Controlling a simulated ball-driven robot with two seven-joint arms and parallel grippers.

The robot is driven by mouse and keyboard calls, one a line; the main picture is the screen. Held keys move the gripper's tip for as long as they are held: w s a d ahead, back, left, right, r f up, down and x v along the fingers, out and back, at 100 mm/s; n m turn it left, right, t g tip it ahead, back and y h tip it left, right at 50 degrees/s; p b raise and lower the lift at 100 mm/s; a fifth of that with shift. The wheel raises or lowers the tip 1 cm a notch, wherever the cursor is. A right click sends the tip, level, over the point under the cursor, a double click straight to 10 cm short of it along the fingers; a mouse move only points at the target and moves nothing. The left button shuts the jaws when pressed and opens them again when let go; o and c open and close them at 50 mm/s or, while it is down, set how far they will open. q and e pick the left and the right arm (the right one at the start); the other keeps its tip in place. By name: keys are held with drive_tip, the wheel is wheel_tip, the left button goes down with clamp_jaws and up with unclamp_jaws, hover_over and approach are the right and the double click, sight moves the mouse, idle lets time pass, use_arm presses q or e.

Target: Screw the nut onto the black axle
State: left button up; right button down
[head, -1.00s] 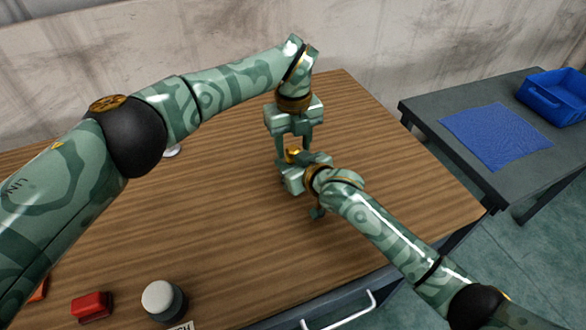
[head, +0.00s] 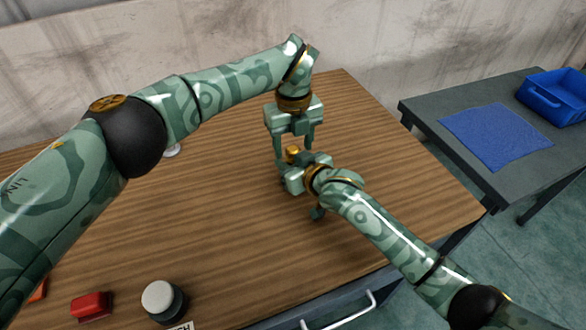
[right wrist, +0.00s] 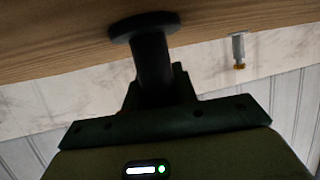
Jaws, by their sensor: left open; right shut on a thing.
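The nut (head: 292,152) is a small gold piece between the spread fingers of my left gripper (head: 293,147), just above my right gripper. My left gripper points down, open, with its fingers either side of the nut. My right gripper (head: 301,172) reaches in from the lower right and is shut on the black axle. In the right wrist view the black axle (right wrist: 150,58) is a dark cylinder with a wide round flange, against the wood surface. In the head view my grippers mostly hide the axle. How far the nut sits on its thread cannot be told.
A silver post with a gold tip (right wrist: 239,50) shows in the right wrist view. A red block (head: 91,306) and a grey-topped dark cylinder (head: 161,300) lie at the wooden table's (head: 200,225) front left. A side table at right holds a blue mat (head: 497,137) and blue bin (head: 550,101).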

use_arm(q)
wheel_tip(320, 180, up, 12)
idle(0.5)
use_arm(e)
drive_tip(key=c, duration=1)
unclamp_jaws()
